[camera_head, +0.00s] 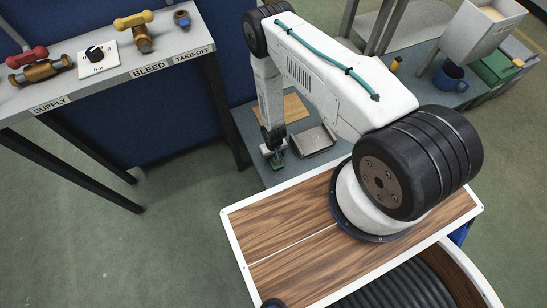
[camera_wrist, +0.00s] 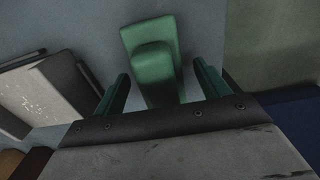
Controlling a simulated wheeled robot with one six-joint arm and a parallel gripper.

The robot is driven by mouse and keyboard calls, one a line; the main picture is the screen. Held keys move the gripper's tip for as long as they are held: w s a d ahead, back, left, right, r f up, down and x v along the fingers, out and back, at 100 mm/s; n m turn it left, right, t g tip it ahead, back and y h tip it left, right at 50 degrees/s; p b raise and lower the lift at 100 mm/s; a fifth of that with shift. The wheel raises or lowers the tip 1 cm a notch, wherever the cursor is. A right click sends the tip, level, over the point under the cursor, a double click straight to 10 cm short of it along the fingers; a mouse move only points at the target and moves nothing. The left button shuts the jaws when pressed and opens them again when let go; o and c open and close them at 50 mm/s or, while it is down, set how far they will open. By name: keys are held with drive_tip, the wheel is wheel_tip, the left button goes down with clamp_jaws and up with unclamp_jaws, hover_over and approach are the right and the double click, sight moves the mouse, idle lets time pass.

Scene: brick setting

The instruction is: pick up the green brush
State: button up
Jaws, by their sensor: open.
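The green brush (camera_wrist: 152,60) lies on the grey bench top (camera_wrist: 85,25) in the wrist view, with a raised block on its upper side. My gripper (camera_wrist: 162,88) is open, with one green-padded finger to each side of the brush's near part. Gaps show between the fingers and the brush. In the head view my gripper (camera_head: 273,147) points down at the bench's near left part. Only a small bit of the brush (camera_head: 277,164) shows there, mostly hidden by the gripper.
A metal tray-like piece (camera_head: 314,141) lies just right of my gripper, and a wooden board (camera_head: 290,108) lies behind. A blue mug (camera_head: 450,76), a green box (camera_head: 495,66) and a tilted grey bin (camera_head: 484,30) stand farther right. A valve panel (camera_head: 110,62) stands left.

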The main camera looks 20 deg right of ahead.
drive_tip(key=shift+f, duration=0.25)
drive_tip(key=c, duration=1.2)
drive_tip(key=shift+c, duration=0.2)
drive_tip(key=shift+r, duration=0.15)
drive_tip(key=shift+r, duration=0.6)
wheel_tip(320, 180, up, 2)
drive_tip(key=shift+r, duration=0.1)
drive_tip(key=s+r, duration=0.1)
drive_tip(key=s, duration=1.5)
drive_tip(key=shift+r, duration=0.15)
